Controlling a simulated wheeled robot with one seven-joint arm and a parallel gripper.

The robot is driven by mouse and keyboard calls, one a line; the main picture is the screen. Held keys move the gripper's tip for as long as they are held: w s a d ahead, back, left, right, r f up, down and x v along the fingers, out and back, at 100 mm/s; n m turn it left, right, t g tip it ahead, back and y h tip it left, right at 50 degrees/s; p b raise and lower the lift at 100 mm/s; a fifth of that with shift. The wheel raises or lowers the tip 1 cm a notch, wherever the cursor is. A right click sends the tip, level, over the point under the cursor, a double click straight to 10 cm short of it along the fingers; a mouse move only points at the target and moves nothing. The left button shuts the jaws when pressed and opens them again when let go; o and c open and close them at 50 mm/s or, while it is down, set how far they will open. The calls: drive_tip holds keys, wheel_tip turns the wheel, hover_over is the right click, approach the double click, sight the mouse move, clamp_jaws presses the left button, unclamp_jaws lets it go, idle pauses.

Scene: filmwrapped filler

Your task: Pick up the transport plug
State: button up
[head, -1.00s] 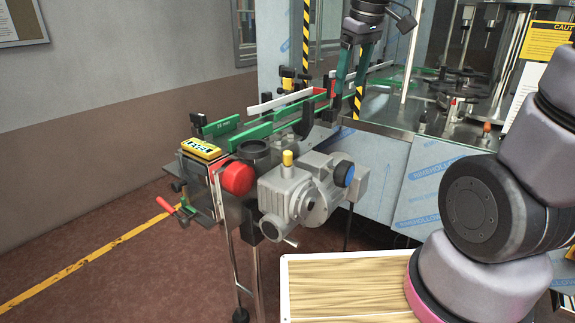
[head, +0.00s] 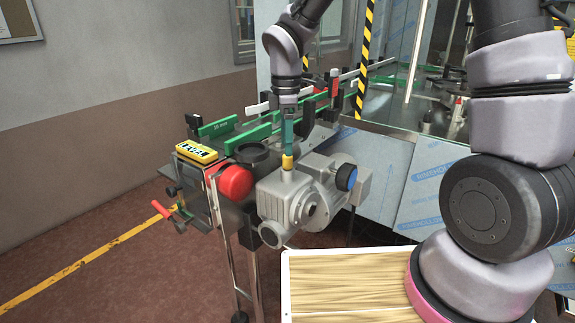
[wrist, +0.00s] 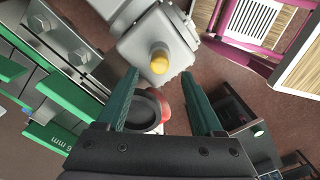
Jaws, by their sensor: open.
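The transport plug appears to be the small yellow cap (head: 288,163) on top of the grey gear motor (head: 285,195). In the wrist view the yellow plug (wrist: 159,60) stands out from the grey housing (wrist: 155,35). My gripper (head: 288,150) points down right above the plug in the head view. In the wrist view my gripper's two green fingers (wrist: 161,75) are spread apart. The plug shows between the lines of the fingers, just beyond their tips. Nothing is held. In the head view the fingers overlap, and the exact gap to the plug cannot be told.
A blue cap (head: 346,177) sits on the motor's right side. A red round part (head: 234,182) and a dark ring-shaped part (head: 252,154) are to the left. Green conveyor rails (head: 248,137) run behind. A yellow labelled box (head: 196,152) sits at the conveyor's left end.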

sight(288, 167)
drive_tip(key=f, duration=0.5)
drive_tip(key=shift+w+d+f, duration=0.1)
drive_tip(key=shift+d, duration=0.1)
clamp_jaws()
